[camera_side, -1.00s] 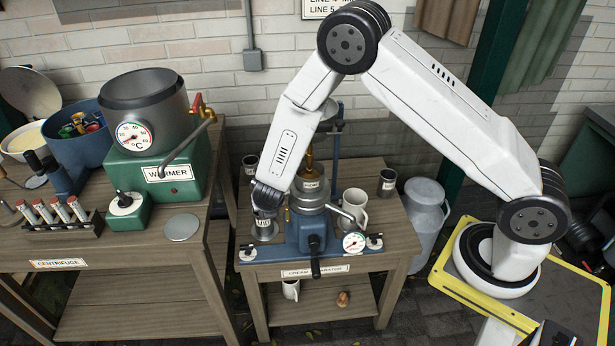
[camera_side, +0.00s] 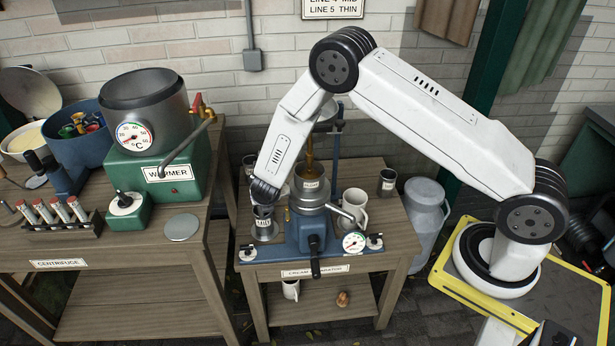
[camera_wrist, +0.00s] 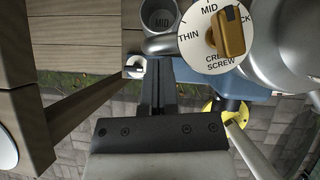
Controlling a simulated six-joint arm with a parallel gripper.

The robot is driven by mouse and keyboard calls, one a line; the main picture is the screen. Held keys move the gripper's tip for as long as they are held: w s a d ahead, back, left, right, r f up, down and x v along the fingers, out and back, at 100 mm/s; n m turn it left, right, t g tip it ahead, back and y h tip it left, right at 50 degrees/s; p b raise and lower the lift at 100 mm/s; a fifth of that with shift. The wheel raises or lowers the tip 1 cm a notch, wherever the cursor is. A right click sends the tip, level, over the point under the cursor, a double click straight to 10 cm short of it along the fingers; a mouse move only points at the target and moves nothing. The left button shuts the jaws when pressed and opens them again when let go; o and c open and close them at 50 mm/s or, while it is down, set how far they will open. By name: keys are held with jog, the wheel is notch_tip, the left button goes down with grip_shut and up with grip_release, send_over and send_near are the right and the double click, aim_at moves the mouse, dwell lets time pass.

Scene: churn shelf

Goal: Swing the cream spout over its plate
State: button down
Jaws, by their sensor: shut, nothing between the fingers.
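The cream separator (camera_side: 312,222) stands on the small wooden table, with a blue base and a steel bowl. In the wrist view, a grey spout (camera_wrist: 160,46) sticks out left beside the cream screw dial (camera_wrist: 192,52). My gripper (camera_side: 263,200) is at the left of the bowl, above that cup. In the wrist view its fingers (camera_wrist: 158,72) are together and empty, close to the spout. I cannot tell whether they touch it. The spout's plate is not clearly identifiable.
A second spout (camera_side: 342,213) points right near a white mug (camera_side: 356,202). A dark cup (camera_side: 388,181) stands at the back right. A green warmer (camera_side: 150,180) is on the left bench, across a narrow gap. A milk can (camera_side: 425,215) stands right of the table.

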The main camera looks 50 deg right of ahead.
jog(key=shift+w, duration=0.1)
jog(key=shift+w+d+m+g+h, duration=0.3)
jog(key=shift+w+m, duration=0.2)
jog(key=shift+m, duration=0.25)
jog(key=shift+w+d+m+g+h, duration=0.2)
jog(key=shift+w+m+g+h, duration=0.25)
jog(key=shift+m, duration=0.3)
jog(key=shift+w+d, duration=0.95)
jog(key=shift+w, duration=0.25)
jog(key=shift+s+a, duration=0.1)
jog(key=a+f+v, duration=0.1)
jog(key=a+v, duration=0.1)
jog(key=v, duration=1.1)
jog(key=shift+s, duration=0.25)
jog(key=shift+d, duration=0.1)
